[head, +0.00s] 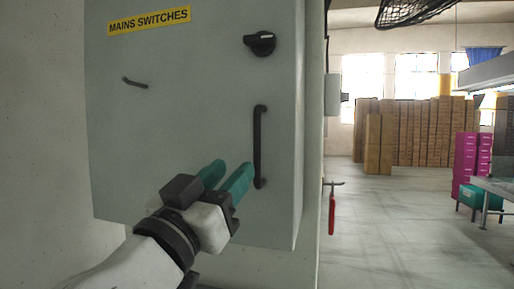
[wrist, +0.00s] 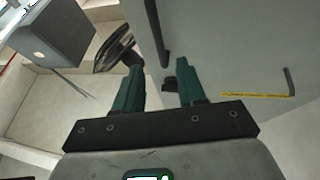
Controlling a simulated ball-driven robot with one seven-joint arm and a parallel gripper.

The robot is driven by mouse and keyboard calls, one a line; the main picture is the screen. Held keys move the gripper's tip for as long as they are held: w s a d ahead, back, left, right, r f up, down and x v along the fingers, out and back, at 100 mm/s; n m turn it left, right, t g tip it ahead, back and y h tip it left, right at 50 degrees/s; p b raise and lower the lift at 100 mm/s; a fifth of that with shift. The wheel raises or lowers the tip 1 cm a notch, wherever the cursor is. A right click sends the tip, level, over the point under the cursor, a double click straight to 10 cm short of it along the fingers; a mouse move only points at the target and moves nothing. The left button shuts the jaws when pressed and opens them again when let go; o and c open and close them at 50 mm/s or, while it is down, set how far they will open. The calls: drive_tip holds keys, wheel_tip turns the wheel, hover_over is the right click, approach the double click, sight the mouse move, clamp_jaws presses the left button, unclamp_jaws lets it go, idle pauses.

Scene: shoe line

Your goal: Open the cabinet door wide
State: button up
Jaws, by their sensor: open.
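The grey cabinet (head: 200,90) hangs at the left in the head view, and its door looks shut. A black vertical bar handle (head: 260,147) is on the door's right side, with a black rotary knob (head: 260,43) above it. My gripper (head: 230,173) is open and empty, in front of the door, just left of the handle's lower end. In the wrist view, the handle (wrist: 155,32) ends near the gap between the teal fingers (wrist: 160,72); the knob (wrist: 169,84) shows in that gap. I cannot tell whether anything touches.
A yellow "MAINS SWITCHES" label (head: 149,20) and a small dark handle (head: 134,82) are on the cabinet's left. Open floor (head: 385,225) lies beyond, with stacked brown boxes (head: 415,130).

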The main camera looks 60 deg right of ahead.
sight(255, 146)
drive_tip(key=p+x, duration=0.3)
drive_tip(key=x, duration=0.5)
drive_tip(key=shift+d+r, duration=0.1)
drive_tip(key=shift+d, duration=0.2)
drive_tip(key=shift+x, duration=0.8)
clamp_jaws()
